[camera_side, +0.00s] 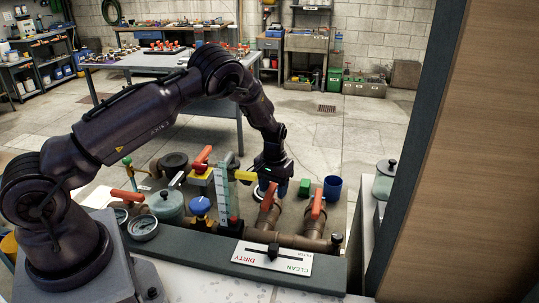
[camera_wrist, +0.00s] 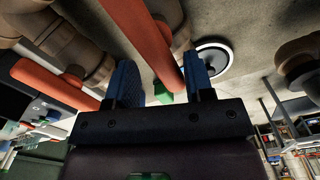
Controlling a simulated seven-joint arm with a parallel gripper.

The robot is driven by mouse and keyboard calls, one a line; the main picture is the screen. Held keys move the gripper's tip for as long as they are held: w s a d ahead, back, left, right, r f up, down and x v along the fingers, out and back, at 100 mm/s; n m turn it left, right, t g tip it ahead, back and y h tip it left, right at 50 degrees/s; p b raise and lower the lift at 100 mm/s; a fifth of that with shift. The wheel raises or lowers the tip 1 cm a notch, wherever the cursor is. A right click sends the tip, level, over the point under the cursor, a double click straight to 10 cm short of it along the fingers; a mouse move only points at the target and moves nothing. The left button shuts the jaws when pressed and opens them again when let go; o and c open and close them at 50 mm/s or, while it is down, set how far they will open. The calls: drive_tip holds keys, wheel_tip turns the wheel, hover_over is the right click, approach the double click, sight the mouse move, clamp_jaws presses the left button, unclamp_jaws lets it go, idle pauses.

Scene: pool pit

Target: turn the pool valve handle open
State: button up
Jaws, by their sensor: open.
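Several red valve handles sit on brown pipe fittings in the side view; one (camera_side: 268,196) is just below my gripper (camera_side: 274,184), and another (camera_side: 316,203) stands to its right. In the wrist view, my gripper (camera_wrist: 162,80) is open, with one blue fingertip on each side of a long red handle (camera_wrist: 148,40). The handle runs between the fingers, nearer the right one; I cannot tell whether either touches it. A second red handle (camera_wrist: 50,82) lies to the left, outside the fingers. The pictures do not show which handle is the task's valve.
A green block (camera_side: 332,187) and blue cup (camera_side: 333,188) stand right of my gripper. A clear gauge column (camera_side: 226,194), blue knob (camera_side: 200,206) and round gauges (camera_side: 143,227) crowd the left. A DIRTY/CLEAN slider panel (camera_side: 272,257) is in front. A wooden panel (camera_side: 470,150) bounds the right.

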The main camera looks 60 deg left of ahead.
sight(270, 193)
drive_tip(key=shift+w+d+m, duration=0.1)
drive_tip(key=shift+d+m, duration=0.15)
drive_tip(key=shift+m, duration=0.45)
wheel_tip(270, 193, up, 13)
drive_tip(key=s+m, duration=0.2)
drive_tip(key=m, duration=0.2)
drive_tip(key=shift+d, duration=0.35)
drive_tip(key=shift+s+r, duration=0.1)
